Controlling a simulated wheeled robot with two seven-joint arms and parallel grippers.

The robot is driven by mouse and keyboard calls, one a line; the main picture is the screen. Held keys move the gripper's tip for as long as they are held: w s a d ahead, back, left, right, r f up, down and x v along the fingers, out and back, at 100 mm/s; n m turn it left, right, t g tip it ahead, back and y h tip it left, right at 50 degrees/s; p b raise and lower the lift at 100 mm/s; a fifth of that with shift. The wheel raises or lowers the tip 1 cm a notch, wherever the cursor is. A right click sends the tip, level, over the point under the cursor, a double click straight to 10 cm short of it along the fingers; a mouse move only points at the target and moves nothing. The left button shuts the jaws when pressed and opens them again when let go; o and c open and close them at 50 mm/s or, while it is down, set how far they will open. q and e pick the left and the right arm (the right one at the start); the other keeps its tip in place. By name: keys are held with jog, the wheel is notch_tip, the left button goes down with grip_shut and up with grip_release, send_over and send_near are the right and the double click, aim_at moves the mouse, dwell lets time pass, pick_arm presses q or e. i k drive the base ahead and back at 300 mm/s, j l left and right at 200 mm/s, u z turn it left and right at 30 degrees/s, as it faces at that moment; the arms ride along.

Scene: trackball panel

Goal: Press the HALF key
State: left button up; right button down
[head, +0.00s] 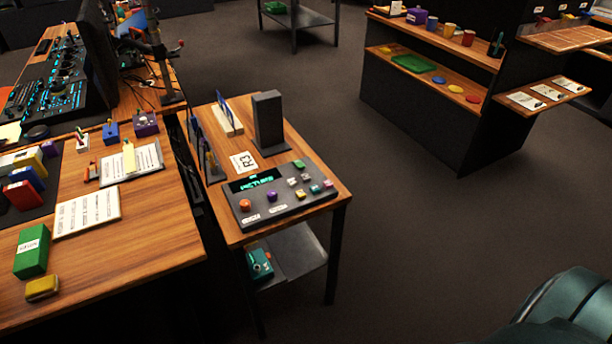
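A dark grey control panel (282,195) lies on a small wooden side table (234,226) in the middle of the head view. The key labels are too small to read, so I cannot tell which key is HALF. Neither of my grippers is in view.
A cluttered wooden desk (150,235) is at the left. Open floor (420,230) lies to the right.

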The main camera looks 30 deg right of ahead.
aim_at(305, 178)
jog(key=i+j+z, duration=0.5)
jog(key=z, duration=0.2)
jog(key=i+j+z, duration=0.3)
jog(key=k+j, duration=0.05)
jog(key=k, duration=0.05)
